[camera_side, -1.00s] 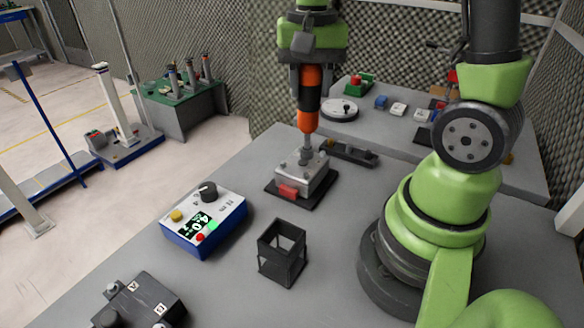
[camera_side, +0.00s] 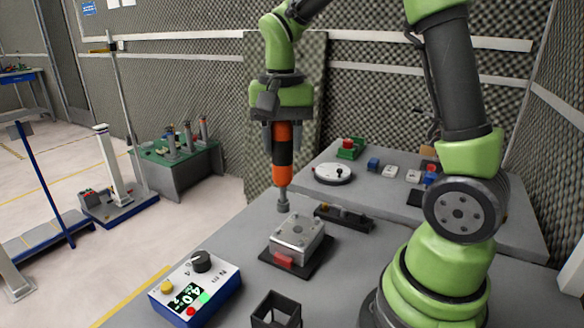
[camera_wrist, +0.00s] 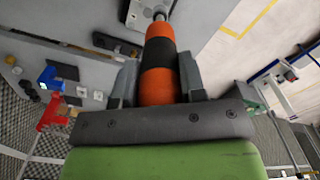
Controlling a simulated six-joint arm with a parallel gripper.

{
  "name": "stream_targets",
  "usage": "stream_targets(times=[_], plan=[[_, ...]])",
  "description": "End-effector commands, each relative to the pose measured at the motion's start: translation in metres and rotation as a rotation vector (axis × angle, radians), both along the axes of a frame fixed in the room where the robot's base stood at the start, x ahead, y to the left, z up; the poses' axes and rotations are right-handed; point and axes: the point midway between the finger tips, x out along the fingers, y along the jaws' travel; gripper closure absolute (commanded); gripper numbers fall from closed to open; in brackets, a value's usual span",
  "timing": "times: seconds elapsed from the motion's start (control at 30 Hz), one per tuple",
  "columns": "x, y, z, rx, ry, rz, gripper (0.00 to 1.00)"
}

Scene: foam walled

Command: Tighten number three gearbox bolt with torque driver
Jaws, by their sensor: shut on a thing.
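My gripper (camera_side: 282,137) is shut on the orange-and-black torque driver (camera_side: 282,168), which hangs upright with its grey socket end down. In the side view the socket appears just above and behind the left back corner of the gearbox (camera_side: 297,232), apart from its top. The gearbox is a silver block with a red front patch, on a dark plate. Its bolts are too small to tell apart or number.
A blue-and-white controller (camera_side: 195,290) with a lit display stands at the front left. An empty black square holder (camera_side: 276,312) is at the bottom edge. A dark rail tray (camera_side: 344,218) lies behind the gearbox. A round white dial (camera_side: 333,173) is on the back table.

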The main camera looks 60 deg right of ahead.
Motion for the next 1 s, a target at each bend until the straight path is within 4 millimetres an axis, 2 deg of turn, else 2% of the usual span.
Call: stream_targets(times=[0.17,0.57,1.0], plan=[[0.014,0.001,0.007,0.0,-0.001,-0.001,0.89],[0.015,0.001,0.006,0.0,0.0,-0.001,0.89],[0.014,0.001,-0.031,0.001,0.002,-0.002,0.89]])
